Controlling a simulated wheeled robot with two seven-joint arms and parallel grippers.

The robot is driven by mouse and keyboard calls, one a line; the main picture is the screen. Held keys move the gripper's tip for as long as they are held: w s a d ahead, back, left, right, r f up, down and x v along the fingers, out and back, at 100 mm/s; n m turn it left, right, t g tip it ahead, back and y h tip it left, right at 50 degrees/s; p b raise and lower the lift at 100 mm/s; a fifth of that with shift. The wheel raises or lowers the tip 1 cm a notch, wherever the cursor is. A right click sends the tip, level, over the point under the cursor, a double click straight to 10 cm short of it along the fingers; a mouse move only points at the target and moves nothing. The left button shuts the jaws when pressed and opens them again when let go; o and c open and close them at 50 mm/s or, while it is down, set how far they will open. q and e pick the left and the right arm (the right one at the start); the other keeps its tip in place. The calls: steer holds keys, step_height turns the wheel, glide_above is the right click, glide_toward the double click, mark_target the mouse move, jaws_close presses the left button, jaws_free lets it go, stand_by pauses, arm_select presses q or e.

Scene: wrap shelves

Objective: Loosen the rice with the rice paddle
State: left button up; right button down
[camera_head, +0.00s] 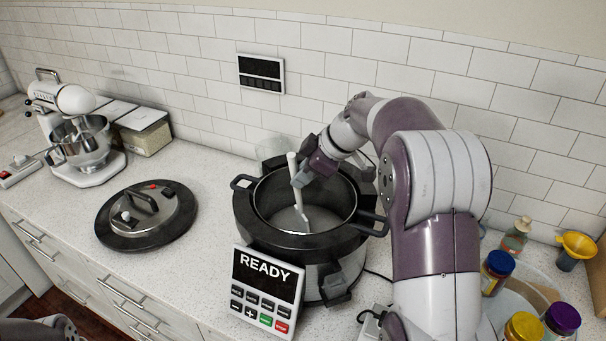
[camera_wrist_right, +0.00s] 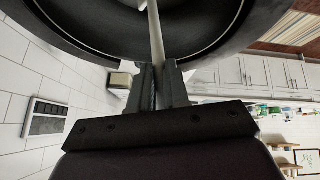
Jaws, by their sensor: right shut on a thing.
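The rice cooker (camera_head: 290,240) stands open on the counter, and its front panel (camera_head: 267,287) reads READY. White rice (camera_head: 287,218) shows at the bottom of its dark pot. My right gripper (camera_head: 300,177) is over the pot, shut on the white rice paddle (camera_head: 296,190). The paddle leans down into the pot, with its lower end at the rice. The right wrist view shows the paddle's handle (camera_wrist_right: 156,40) between the two fingers (camera_wrist_right: 159,85). The cooker's lid (camera_head: 147,213) lies on the counter to the left. My left gripper is not in view.
A stand mixer (camera_head: 77,130) with a steel bowl and a box of grain (camera_head: 146,132) stand at the back left. Jars with coloured lids (camera_head: 523,326) and a bottle (camera_head: 516,235) stand at the right. The tiled wall is close behind the cooker.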

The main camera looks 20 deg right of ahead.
step_height(320, 180, up, 17)
steer(key=p, duration=1.6)
steer(key=shift+r, duration=0.1)
